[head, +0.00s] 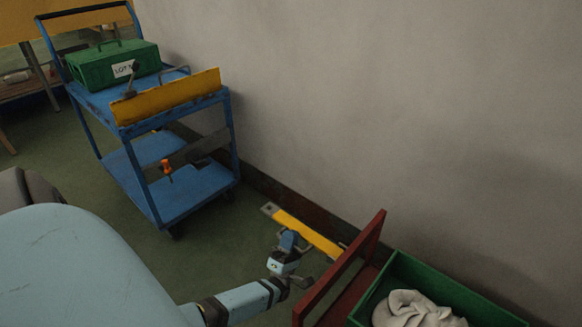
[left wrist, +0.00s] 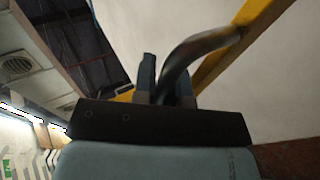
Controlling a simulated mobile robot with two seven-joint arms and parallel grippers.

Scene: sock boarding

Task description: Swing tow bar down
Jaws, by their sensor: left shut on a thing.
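The tow bar (head: 310,234) is a long yellow bar with a grey end plate. In the head view it extends up and left from beside the red cart frame (head: 345,262); its height above the floor is unclear. My left gripper (head: 289,240) is at the bar's near side, around its middle. In the left wrist view, my left gripper (left wrist: 162,78) is shut on a dark curved handle (left wrist: 200,45) that joins the yellow bar (left wrist: 238,42). The bar's joint at the cart is hidden behind the red frame. My right gripper is out of view.
A green crate (head: 483,303) with pale cloth (head: 414,309) stands at lower right. A blue trolley (head: 112,165), with a yellow front flap (head: 170,96) and green LOT box (head: 95,69), stands at upper left. The wall (head: 390,110) is behind the bar. Green floor lies clear between trolley and arm.

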